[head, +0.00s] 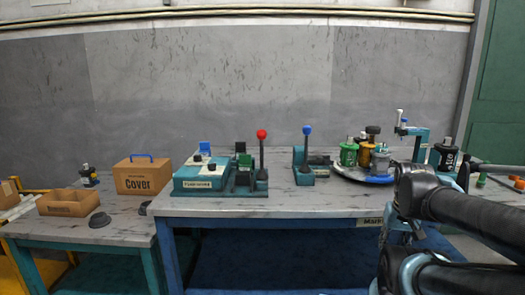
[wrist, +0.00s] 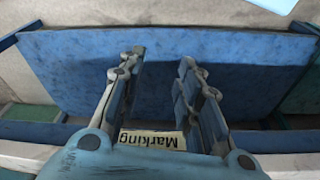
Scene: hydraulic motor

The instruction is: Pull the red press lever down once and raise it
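The red press lever is an upright dark rod with a red ball knob (head: 261,134). It stands on a teal press fixture (head: 245,180) on the middle table in the head view. In the wrist view my gripper (wrist: 162,70) has its two fingers wide apart with nothing between them. It faces the blue lower shelf of the table, with a "Marking" label near the finger bases. The lever does not show in the wrist view. In the head view my arm is at the right, well apart from the lever, and my fingertips cannot be made out.
A second press with a blue-knobbed lever (head: 307,130) stands right of the red one. A round tray (head: 345,173) with several cylindrical parts is further right. A "Cover" box (head: 142,178) and an open box (head: 67,205) stand on the left table. The front strip of the middle table (head: 270,207) is clear.

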